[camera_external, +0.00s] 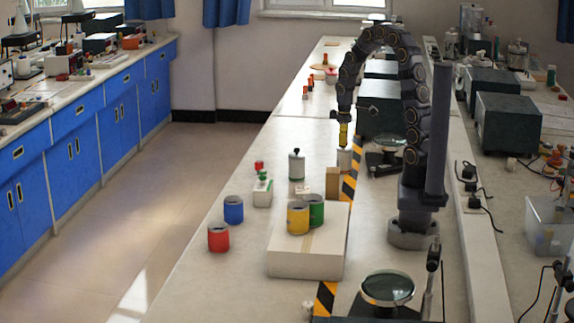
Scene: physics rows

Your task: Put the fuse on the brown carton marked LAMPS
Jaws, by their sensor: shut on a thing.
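My gripper (343,124) points down above the far middle of the bench, left of my arm's base. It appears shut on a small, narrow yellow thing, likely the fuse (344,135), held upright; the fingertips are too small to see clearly. A pale grey cylinder (344,159) shows directly below it; I cannot tell whether they touch. A small brown carton (332,184) stands just nearer and slightly left of that cylinder. A larger pale tan carton (307,263) with tape lies nearer the camera. No LAMPS lettering is legible on either carton.
Yellow (298,220) and green (315,212) cans stand on the larger carton. Blue (233,210) and red (218,238) cans stand left of it. A grey bottle (296,167) stands behind. Striped tape (352,178) runs along the bench. A lens stand (388,287) is near front.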

